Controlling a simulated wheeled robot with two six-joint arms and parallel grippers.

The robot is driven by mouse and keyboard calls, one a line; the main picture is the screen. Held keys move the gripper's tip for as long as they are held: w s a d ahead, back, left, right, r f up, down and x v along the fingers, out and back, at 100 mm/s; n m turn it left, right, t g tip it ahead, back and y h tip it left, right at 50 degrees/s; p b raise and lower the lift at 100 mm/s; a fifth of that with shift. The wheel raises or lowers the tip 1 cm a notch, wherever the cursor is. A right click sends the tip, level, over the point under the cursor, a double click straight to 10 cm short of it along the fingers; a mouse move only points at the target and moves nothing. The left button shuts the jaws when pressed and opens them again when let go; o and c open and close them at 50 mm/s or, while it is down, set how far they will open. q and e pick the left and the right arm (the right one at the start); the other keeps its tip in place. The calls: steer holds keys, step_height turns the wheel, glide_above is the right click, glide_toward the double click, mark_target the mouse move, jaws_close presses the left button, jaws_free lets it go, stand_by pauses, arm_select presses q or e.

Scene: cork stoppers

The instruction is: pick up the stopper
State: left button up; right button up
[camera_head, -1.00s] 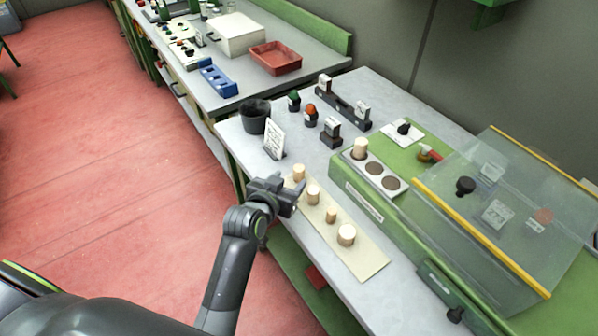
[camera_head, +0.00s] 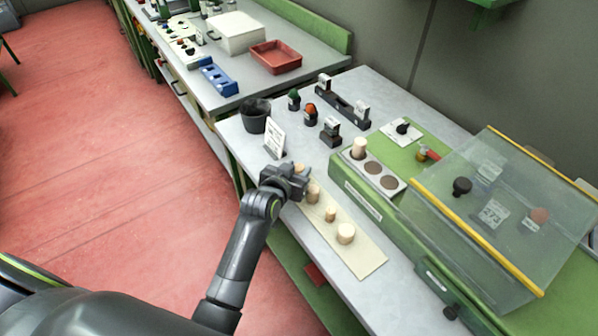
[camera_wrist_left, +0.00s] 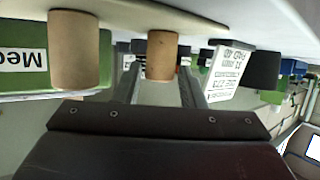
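Several pale cork stoppers stand in a row on a cream board (camera_head: 362,262). The far-end stopper (camera_head: 299,168) is partly hidden by my left gripper (camera_head: 303,174) in the head view. A stopper (camera_head: 313,193) stands just beside the gripper, then a smaller one (camera_head: 330,214) and a wide one (camera_head: 346,233). In the left wrist view, which looks upside down, my open fingers (camera_wrist_left: 160,84) lie either side of a stopper (camera_wrist_left: 163,56), with gaps on both sides. A wider stopper (camera_wrist_left: 74,50) stands left, outside the fingers. My right gripper is not in view.
A white printed card (camera_head: 275,137) and a dark cup (camera_head: 255,116) stand close beyond the gripper. A green holder (camera_head: 349,186) with round sockets, one holding a stopper (camera_head: 359,147), lies right of the board. A clear sloped cover (camera_head: 480,225) stands farther right.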

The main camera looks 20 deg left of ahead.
arm_select(q)
steer(key=c, duration=0.6)
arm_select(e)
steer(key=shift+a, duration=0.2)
